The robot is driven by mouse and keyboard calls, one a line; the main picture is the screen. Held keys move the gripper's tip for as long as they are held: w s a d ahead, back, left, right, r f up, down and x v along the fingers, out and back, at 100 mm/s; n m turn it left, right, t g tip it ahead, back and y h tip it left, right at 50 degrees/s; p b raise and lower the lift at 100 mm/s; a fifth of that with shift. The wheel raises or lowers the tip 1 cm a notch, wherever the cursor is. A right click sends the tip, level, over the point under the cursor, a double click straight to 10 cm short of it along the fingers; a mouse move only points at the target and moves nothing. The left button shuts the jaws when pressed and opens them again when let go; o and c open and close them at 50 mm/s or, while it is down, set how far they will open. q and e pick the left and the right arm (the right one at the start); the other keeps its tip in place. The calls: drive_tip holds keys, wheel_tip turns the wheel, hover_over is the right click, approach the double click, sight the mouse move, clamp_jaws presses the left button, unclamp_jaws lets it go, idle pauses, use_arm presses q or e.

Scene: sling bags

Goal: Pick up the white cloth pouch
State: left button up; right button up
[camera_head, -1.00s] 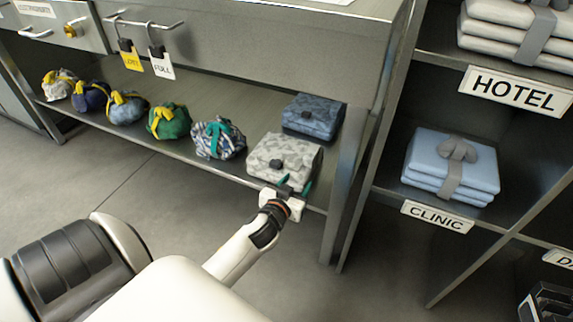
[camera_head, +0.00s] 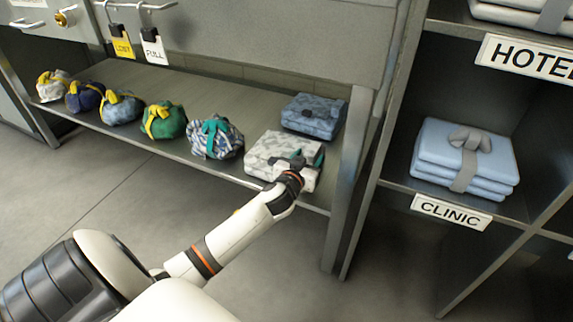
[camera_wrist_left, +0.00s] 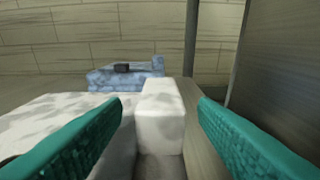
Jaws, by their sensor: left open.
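The white cloth pouch (camera_head: 268,150), blotched with pale grey, lies on the low metal shelf near its right end. In the left wrist view, its pale body (camera_wrist_left: 50,115) spreads behind the left-hand finger, and a raised white part (camera_wrist_left: 160,118) stands between the fingers. My left gripper (camera_head: 302,162) is at the pouch's front right side, with its teal fingers open. In the left wrist view, the open gripper (camera_wrist_left: 160,112) has a finger on each side of that raised part. Whether either finger touches it, I cannot tell. My right gripper is not in view.
A blue folded pouch (camera_head: 313,115) lies just behind the white one. Several tied sacks, the nearest blue-and-white (camera_head: 216,142), line the shelf to the left. A metal post (camera_head: 350,170) stands close on the right. Blue folded cloths (camera_head: 465,155) lie in the CLINIC cubby.

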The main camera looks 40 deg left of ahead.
use_arm(q)
drive_tip(key=shift+x, duration=1.05)
clamp_jaws()
drive_tip(key=shift+r, duration=0.15)
